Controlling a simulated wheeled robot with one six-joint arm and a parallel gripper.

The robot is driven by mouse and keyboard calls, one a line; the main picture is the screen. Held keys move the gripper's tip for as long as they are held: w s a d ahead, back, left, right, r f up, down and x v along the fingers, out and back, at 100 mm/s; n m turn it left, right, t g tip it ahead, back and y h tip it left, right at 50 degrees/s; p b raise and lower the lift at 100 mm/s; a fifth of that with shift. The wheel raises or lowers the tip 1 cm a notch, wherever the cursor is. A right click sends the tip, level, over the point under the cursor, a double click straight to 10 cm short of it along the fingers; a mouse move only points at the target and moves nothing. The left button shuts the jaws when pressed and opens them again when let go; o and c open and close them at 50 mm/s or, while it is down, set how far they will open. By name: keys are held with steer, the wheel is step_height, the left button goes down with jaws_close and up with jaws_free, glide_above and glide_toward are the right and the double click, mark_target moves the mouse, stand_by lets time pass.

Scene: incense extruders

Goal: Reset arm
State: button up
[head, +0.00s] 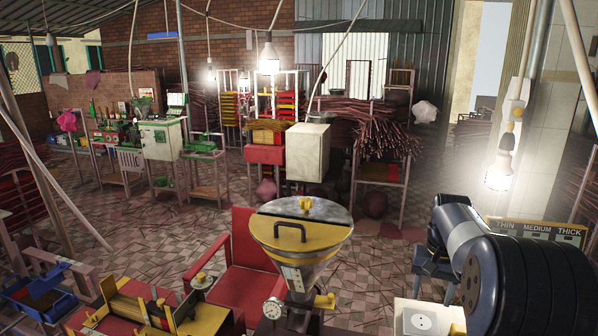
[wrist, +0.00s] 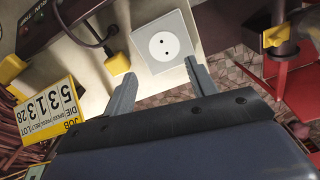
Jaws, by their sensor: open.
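My gripper (wrist: 160,72) shows in the wrist view with its two grey fingers spread apart and nothing between them. It is open above a pale bench top, near a white square plate with a round two-hole socket (wrist: 163,45). From this view I cannot tell whether the fingertips touch the plate. In the head view my dark, rounded arm (head: 470,240) fills the lower right and my gripper is out of sight. The socket plate also shows there (head: 421,321), just left of my arm.
A hopper with a yellow-rimmed lid (head: 300,232) stands left of my arm, by a red chair (head: 235,270). A numbered yellow sign (wrist: 52,118), yellow plug (wrist: 116,63) and cable lie near my gripper. A hanging bulb (head: 497,175) is above my arm. Tiled floor is open behind.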

steer(key=shift+a+f+n, duration=0.1)
steer(key=shift+a+n, duration=0.15)
steer(key=shift+n, duration=0.35)
